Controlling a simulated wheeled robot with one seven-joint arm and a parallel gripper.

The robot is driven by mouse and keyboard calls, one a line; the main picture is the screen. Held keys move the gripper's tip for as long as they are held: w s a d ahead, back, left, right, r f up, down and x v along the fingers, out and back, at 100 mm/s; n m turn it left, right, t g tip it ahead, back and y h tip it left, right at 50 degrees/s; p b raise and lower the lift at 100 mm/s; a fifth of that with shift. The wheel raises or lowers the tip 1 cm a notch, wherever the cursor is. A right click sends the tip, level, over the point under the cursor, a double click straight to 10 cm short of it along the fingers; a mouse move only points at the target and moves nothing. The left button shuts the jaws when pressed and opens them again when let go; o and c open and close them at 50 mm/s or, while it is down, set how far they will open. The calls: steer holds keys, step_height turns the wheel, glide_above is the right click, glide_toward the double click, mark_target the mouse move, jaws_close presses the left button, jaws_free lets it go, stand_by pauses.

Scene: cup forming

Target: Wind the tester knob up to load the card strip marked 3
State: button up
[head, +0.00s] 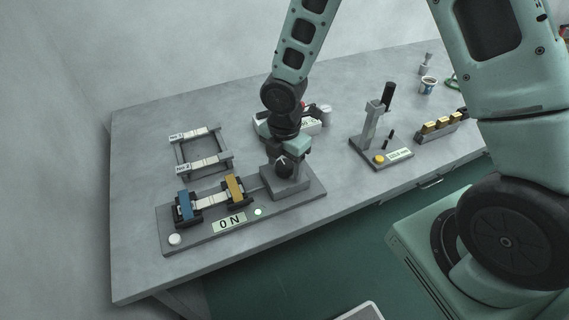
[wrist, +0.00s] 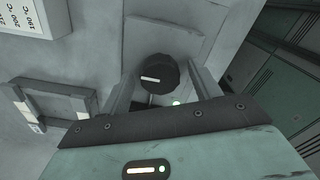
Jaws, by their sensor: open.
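The tester (head: 190,241) is a grey base at the front of the table, its display (head: 229,222) reading 0 N. A pale card strip (head: 211,199) spans its blue clamp (head: 188,206) and yellow clamp (head: 235,190); I cannot read a number on it. The dark knob (head: 283,165) sits on the grey block at the tester's right end. In the wrist view the knob (wrist: 158,74) has a white line, slightly tilted. My gripper (head: 287,154) is over the knob and open. In the wrist view its fingers (wrist: 162,88) stand on either side of the knob; contact is unclear.
A rack (head: 205,163) with strips marked No.1 and No.2 stands behind the tester. A lit green lamp (head: 258,212) and a white button (head: 175,239) are on the tester. A stand with a lever (head: 369,125) and a gold-topped block (head: 437,132) are right.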

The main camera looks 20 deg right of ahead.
steer(key=shift+f, duration=0.15)
steer(key=c, duration=1)
steer(key=shift+m, duration=0.4)
steer(key=m, duration=0.3)
steer(key=shift+m, duration=0.4)
steer(key=m+b, duration=0.1)
steer(key=m, duration=0.4)
steer(key=shift+m, duration=0.3)
steer(key=m, duration=1)
steer(key=shift+w, duration=0.1)
steer(key=shift+m, duration=0.3)
